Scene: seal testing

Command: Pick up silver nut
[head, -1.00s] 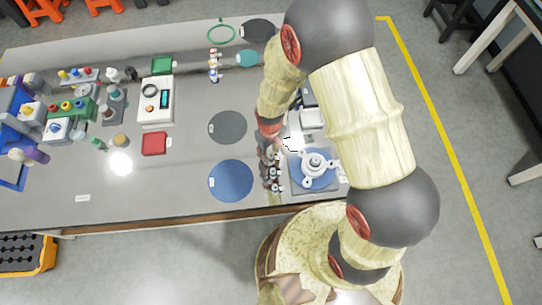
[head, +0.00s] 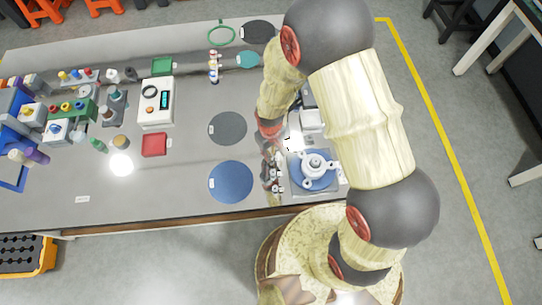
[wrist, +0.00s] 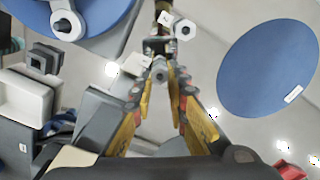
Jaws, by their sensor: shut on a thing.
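My gripper (wrist: 162,72) shows in the wrist view with its two yellow-padded fingers converging. It is shut on a small silver piece (wrist: 159,71) at the fingertips, which looks like the silver nut but is mostly hidden by the fingers. Another silver hexagonal nut (wrist: 184,30) with a dark hole shows just beyond the tips, beside a small white tag (wrist: 166,18). In the head view my gripper (head: 271,170) is low beside the grey fixture, partly hidden by my arm, with small silver parts (head: 279,188) near it.
A grey fixture with a blue disc and a white valve-like part (head: 315,166) stands close to the right of my gripper. A flat blue disc (head: 231,181) and a dark grey disc (head: 227,128) lie to its left. The table's front left is mostly clear.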

